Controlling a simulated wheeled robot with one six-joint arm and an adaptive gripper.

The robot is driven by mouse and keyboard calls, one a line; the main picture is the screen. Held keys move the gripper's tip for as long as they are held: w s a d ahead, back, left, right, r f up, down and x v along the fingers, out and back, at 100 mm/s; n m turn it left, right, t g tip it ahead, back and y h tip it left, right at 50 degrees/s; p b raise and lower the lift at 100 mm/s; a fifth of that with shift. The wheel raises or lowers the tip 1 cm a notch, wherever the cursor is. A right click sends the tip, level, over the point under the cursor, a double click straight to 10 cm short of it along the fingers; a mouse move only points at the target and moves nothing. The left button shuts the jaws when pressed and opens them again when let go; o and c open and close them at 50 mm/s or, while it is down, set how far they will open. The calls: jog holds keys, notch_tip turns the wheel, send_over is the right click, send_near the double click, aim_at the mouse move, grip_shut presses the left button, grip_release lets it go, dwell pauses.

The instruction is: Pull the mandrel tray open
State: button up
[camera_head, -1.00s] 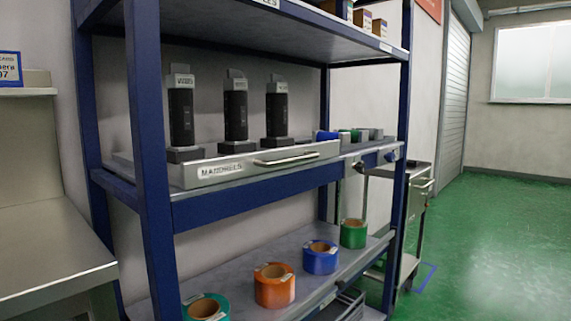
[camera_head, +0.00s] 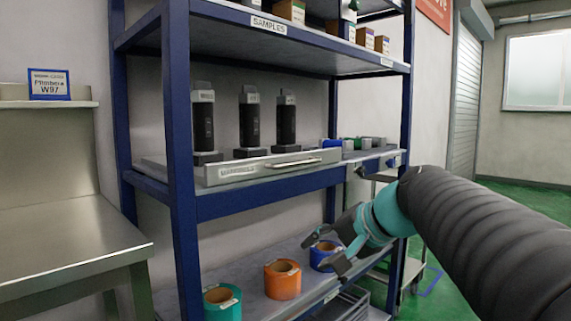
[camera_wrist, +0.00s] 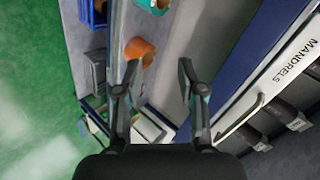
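The mandrel tray (camera_head: 215,175) sits on the middle shelf of the blue rack, its grey front carrying a label and a horizontal bar handle (camera_head: 294,162). Three black mandrels (camera_head: 203,122) stand upright in it. In the wrist view the tray's labelled front (camera_wrist: 285,65) runs along the right side, with the handle (camera_wrist: 240,117) right of my gripper. My gripper (camera_head: 323,254) is open and empty, below and in front of the handle, apart from it. Its two fingers (camera_wrist: 159,78) stand wide apart in the wrist view.
Tape rolls, including an orange one (camera_head: 283,279) and a teal one (camera_head: 222,301), stand on the lower shelf near my gripper. A steel bench (camera_head: 70,245) is at left. The green floor (camera_head: 500,197) is open at right.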

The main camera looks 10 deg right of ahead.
aim_at(303, 163)
jog(key=w+d+r+m+t+y, duration=0.2)
jog(key=w+d+r, duration=0.25)
jog(key=r, duration=0.25)
jog(key=w+d+r+m+t+y, duration=0.1)
jog(key=w+d+r+t, duration=0.1)
jog(key=w+d+r, duration=0.35)
jog(key=r+x, duration=0.1)
jog(key=x, duration=0.4)
jog(key=a+r+p+x, duration=0.1)
jog(key=x, duration=0.3)
jog(key=r+x, duration=0.1)
jog(key=x, duration=0.4)
jog(key=shift+w+a+f+p, duration=0.1)
jog(key=shift+w+a+p, duration=0.1)
jog(key=shift+a+p, duration=0.15)
grip_shut()
